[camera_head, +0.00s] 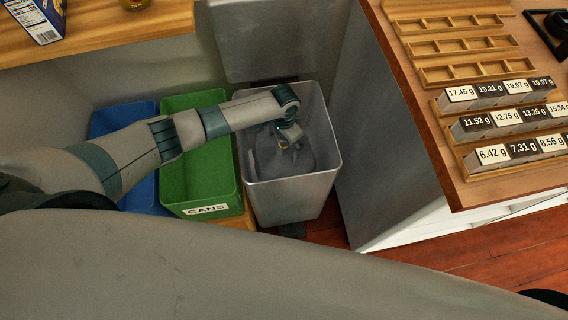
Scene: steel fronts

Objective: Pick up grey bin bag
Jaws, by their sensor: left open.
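The grey bin bag (304,160) sits low inside a light grey bin (298,202) in the middle of the view. Its top looks gathered up towards my gripper. My left arm reaches in from the left, over the other bins, and my left gripper (284,145) points down inside the grey bin at the top of the bag. Its jaws are open. The wrist hides most of the fingers, so I cannot tell whether they touch the bag. My right gripper is not in view.
A green bin (205,186) labelled CANS and a blue bin (140,192) stand to the left. A wooden counter (120,28) with a box (36,18) is above left. Another counter (484,192) at right holds wooden racks (458,43) and weight-labelled blocks. Red floor (470,250) shows below.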

